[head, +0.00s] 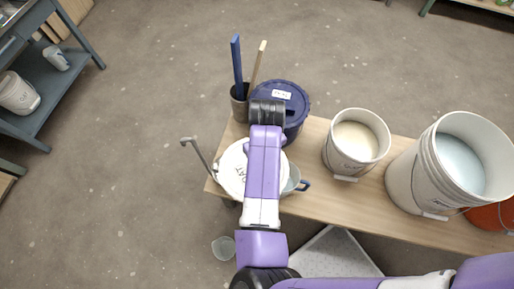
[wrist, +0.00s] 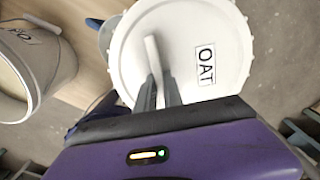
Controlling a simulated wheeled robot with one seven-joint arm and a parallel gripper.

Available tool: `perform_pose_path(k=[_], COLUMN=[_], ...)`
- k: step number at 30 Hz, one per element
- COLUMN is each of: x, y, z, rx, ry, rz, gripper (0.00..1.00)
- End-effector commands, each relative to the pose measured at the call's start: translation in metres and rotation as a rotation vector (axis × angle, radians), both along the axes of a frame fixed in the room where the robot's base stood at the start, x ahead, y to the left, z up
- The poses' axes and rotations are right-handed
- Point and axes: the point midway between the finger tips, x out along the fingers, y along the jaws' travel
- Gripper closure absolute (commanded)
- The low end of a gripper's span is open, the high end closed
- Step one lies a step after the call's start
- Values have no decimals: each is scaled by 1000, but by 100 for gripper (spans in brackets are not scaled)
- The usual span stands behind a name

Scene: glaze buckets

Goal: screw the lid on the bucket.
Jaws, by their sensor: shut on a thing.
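The white round lid (head: 231,172) has a ribbed edge and the label OAT. In the wrist view the lid (wrist: 205,30) fills the upper middle. My gripper (wrist: 158,90) is shut on the raised bar across the lid's middle. In the head view my arm covers the fingers and part of the lid, over the bench's left end. I cannot tell how high the lid is above the bench. The white bucket (head: 335,160) stands open on the bench to the right, with cream glaze inside. In the wrist view this bucket (wrist: 55,58) is at the left, apart from the lid.
On the bench (head: 318,205) stand a blue lidded bucket (head: 297,98), a dark tool cup (head: 239,105), a large open bucket (head: 412,180) of pale blue glaze and an orange bucket (head: 492,216). A mug (head: 293,178) is partly hidden beside the lid. A shelf (head: 82,52) stands far left.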

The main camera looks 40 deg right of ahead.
Motion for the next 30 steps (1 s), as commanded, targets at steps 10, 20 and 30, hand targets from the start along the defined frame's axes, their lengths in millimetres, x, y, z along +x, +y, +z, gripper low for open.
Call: perform_pose_path(k=[10,20,30], x=[-57,-155,-201], y=[-23,-107,-234], z=[-13,-5,64], rx=[-4,-17,-25], ry=[0,-1,-3], rz=[-119,-417,-802], gripper=[100,100,100])
